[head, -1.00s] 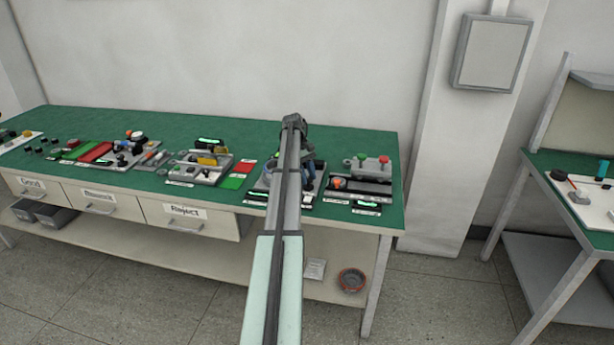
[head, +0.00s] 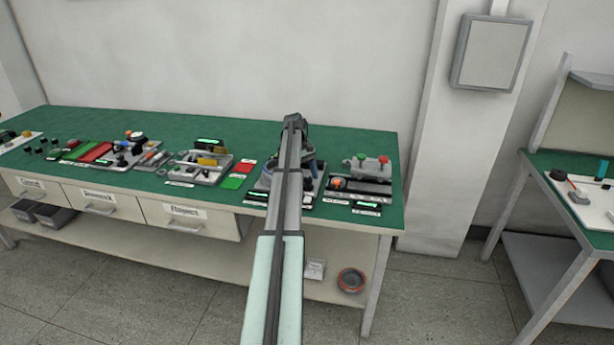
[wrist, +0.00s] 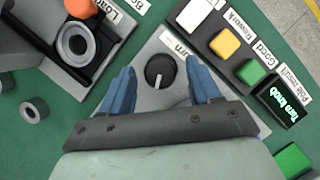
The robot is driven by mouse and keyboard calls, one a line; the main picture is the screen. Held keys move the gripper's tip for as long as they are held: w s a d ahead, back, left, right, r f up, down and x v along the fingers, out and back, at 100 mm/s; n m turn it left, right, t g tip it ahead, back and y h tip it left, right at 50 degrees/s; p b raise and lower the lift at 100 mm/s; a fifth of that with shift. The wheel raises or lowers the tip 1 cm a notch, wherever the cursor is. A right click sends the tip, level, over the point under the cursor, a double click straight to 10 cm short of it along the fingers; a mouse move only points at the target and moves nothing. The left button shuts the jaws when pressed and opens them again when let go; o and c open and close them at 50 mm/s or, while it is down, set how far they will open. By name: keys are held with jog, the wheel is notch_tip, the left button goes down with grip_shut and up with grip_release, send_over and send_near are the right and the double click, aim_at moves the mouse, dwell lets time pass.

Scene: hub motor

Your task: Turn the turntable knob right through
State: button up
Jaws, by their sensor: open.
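The turntable knob (wrist: 160,72) is round and black with a white pointer line, on a light grey plate (wrist: 150,102) beside a label reading "Turn". The pointer points toward the bottom of the wrist view. My gripper (wrist: 161,78) is open, with one blue finger to the left of the knob and one to the right. There are visible gaps between the knob and both fingers. In the head view my own arm hides the knob and most of the gripper; a little blue finger shows beside the arm.
White, yellow (wrist: 225,43) and green (wrist: 251,73) buttons lie right of the knob. A small display (wrist: 284,101) reads "Turn knob". A fixture with a round socket (wrist: 76,42) stands at left, and a loose grey ring (wrist: 34,110) lies on the green bench (head: 100,122).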

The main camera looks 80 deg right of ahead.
jog(key=v, duration=0.7)
jog(key=shift+r, duration=0.25)
jog(key=shift+w, duration=0.15)
